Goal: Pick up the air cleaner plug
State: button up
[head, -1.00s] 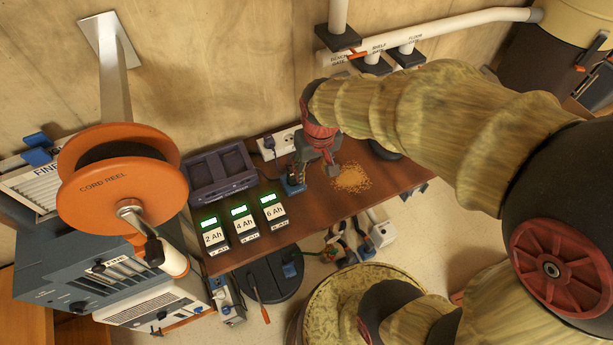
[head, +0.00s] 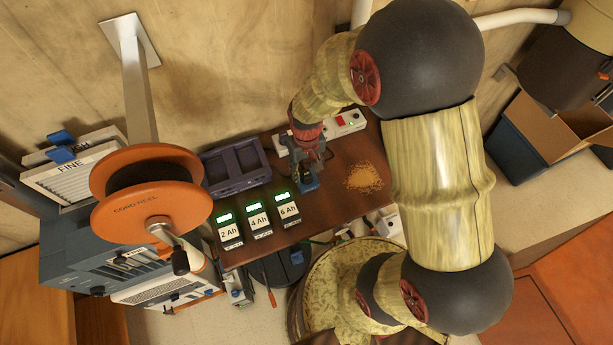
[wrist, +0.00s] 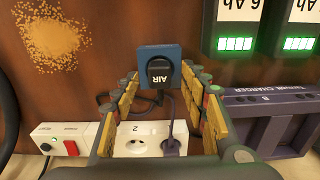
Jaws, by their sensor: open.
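The black plug marked AIR (wrist: 159,72) sits on a blue square block (wrist: 173,51) on the brown bench in the wrist view. The blue block also shows in the head view (head: 309,183), under my gripper (head: 306,162). In the wrist view my gripper (wrist: 160,80) is open, with one yellow-padded finger to each side of the AIR plug. I see no clear contact with it. A dark cord shows below the plug. In the head view the gripper mostly hides the plug.
A white power strip (wrist: 96,135) with a red switch and a dark plug (wrist: 172,145) in it lies along the wall. A purple charger (head: 236,166) and lit battery packs (head: 259,224) stand left. A sawdust pile (head: 366,178) lies right. The orange cord reel (head: 150,198) overhangs left.

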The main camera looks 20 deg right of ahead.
notch_tip(320, 180, down, 2)
jog(key=shift+c, duration=0.4)
grip_shut()
dwell(0.4)
